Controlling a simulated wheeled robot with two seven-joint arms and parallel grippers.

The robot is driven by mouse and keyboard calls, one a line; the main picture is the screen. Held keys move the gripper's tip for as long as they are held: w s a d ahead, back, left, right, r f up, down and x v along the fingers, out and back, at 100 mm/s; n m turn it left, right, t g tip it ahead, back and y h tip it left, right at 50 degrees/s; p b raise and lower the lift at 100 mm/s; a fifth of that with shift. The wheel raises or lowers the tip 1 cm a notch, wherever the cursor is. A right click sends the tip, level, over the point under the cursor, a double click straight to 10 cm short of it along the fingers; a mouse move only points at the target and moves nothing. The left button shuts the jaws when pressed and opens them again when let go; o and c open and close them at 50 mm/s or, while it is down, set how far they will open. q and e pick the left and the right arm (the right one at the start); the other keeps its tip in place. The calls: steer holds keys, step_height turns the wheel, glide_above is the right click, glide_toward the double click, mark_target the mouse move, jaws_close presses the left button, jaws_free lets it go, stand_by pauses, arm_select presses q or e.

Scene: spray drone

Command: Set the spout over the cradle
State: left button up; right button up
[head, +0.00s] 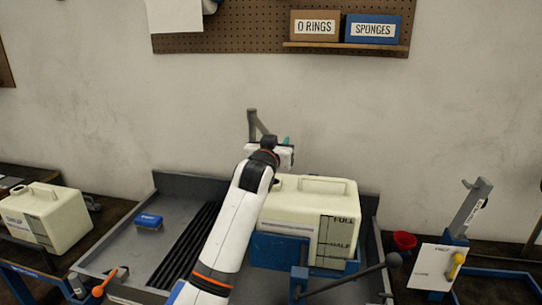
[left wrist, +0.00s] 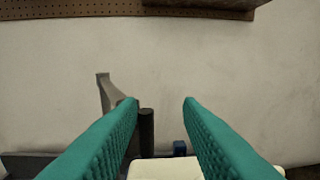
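A grey bent pipe that looks like the spout (head: 252,124) stands behind the sink, just left of my left gripper. It also shows in the left wrist view (left wrist: 112,92), with a dark upright post beside it. The blue cradle (head: 278,250) stands in the sink and bears a cream tank marked FULL and HALF (head: 285,207). My left gripper (head: 287,142) is above the tank's back left corner, its arm hiding part of the sink. In the left wrist view its teal fingers (left wrist: 162,102) are wide apart, with the post near the left finger. My right gripper is out of view.
A lever with a dark ball (head: 393,260) sticks out right of the cradle. A blue sponge (head: 149,221) lies in the sink's left part. Another cream tank (head: 45,215) stands at left. A grey post on a blue base (head: 468,208) and a red cup (head: 404,241) are at right.

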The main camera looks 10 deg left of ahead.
arm_select(q)
steer(key=s+b, duration=0.2)
steer(key=s, duration=0.7)
steer(key=shift+s+r, duration=0.15)
steer(key=shift+r, duration=0.05)
steer(key=shift+a, duration=0.15)
